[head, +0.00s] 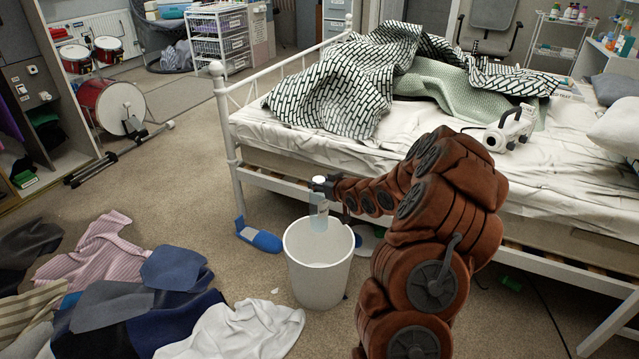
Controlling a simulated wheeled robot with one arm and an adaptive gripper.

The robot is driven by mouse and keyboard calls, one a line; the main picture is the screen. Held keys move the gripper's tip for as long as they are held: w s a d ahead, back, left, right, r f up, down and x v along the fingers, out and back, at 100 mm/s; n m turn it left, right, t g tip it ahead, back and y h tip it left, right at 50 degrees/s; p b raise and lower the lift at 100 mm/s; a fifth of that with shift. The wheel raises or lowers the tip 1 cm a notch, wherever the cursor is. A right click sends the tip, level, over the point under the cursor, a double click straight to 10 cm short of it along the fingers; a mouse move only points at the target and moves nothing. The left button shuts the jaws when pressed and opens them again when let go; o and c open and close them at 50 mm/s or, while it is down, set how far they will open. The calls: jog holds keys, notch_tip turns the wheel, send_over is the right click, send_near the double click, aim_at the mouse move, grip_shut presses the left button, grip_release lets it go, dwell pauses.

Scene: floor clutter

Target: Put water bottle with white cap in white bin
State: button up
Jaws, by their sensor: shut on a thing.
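A clear, pale blue water bottle (318,217) with a white cap hangs upright over the white bin (318,282). The lower end of the bottle is at the height of the bin's far rim in the picture. I cannot tell exactly how far it is above or inside the opening. The bin stands upright on the carpet and its visible inside looks empty.
A blue object (259,237) lies on the carpet left of the bin. Heaped clothes (150,300) cover the floor at the lower left. A white-framed bed (400,130) stands behind and right of the bin. Open carpet (190,190) lies at the left middle.

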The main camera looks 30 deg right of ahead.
jog(key=shift+r+p, duration=0.2)
jog(key=shift+p, duration=0.15)
notch_tip(320, 180, down, 22)
jog(key=b, duration=0.4)
dwell(0.5)
jog(key=shift+r, duration=0.15)
jog(key=o, duration=1.1)
jog(key=shift+c, duration=0.2)
jog(key=shift+v, duration=5.95)
